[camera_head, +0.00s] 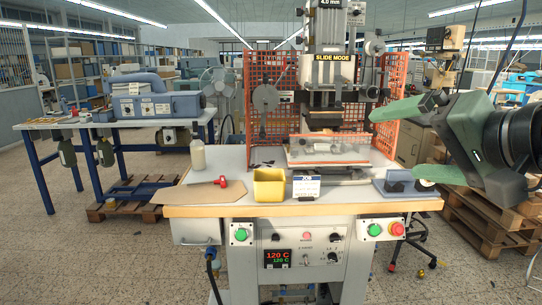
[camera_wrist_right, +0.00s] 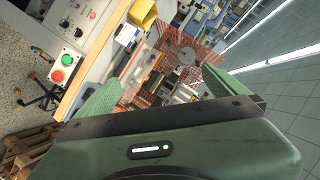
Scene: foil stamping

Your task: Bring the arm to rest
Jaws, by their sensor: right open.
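My right gripper (camera_head: 396,142) comes in from the right in the head view, raised above the right end of the bench. Its two green fingers are spread apart and nothing is between them. In the right wrist view the fingers (camera_wrist_right: 160,80) also stand wide apart, with the stamping machine beyond the gap. The stamping machine (camera_head: 325,75) stands at the back of the workbench (camera_head: 230,205), to the left of my right gripper. My left gripper is not in view.
An orange mesh guard (camera_head: 262,75) surrounds the machine. On the bench are a yellow bin (camera_head: 269,186), a white card (camera_head: 306,187), a red-handled tool (camera_head: 221,182), a bottle (camera_head: 197,155) and a blue-grey holder (camera_head: 402,186). Wooden pallets (camera_head: 490,222) lie at right.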

